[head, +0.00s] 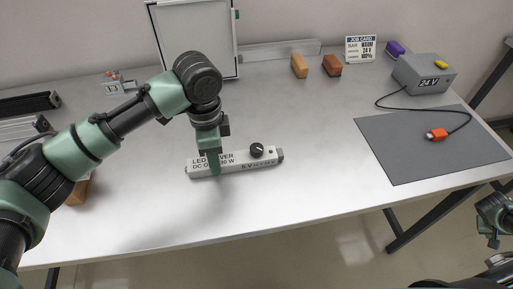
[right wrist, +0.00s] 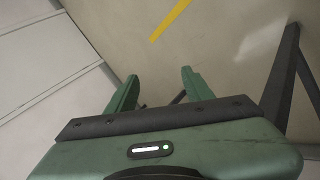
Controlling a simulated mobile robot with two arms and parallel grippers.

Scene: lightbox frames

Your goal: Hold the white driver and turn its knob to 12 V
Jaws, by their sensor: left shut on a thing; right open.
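The white driver (head: 235,161) is a long white box with black lettering, lying on the table left of centre in the head view. Its black round knob (head: 257,150) stands on top, toward the right end. Some lettering is hidden behind my left gripper (head: 214,165), which reaches down from above and is shut on the driver left of the knob. The marks around the knob are too small to read. My right gripper (right wrist: 158,92) is open and empty in the right wrist view, with floor beyond its fingers. The right arm is at the lower right of the head view, off the table.
A grey mat (head: 410,160) lies at the right with an orange plug (head: 437,134) cabled to a grey 24 V box (head: 424,75). The table right of the driver is clear.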

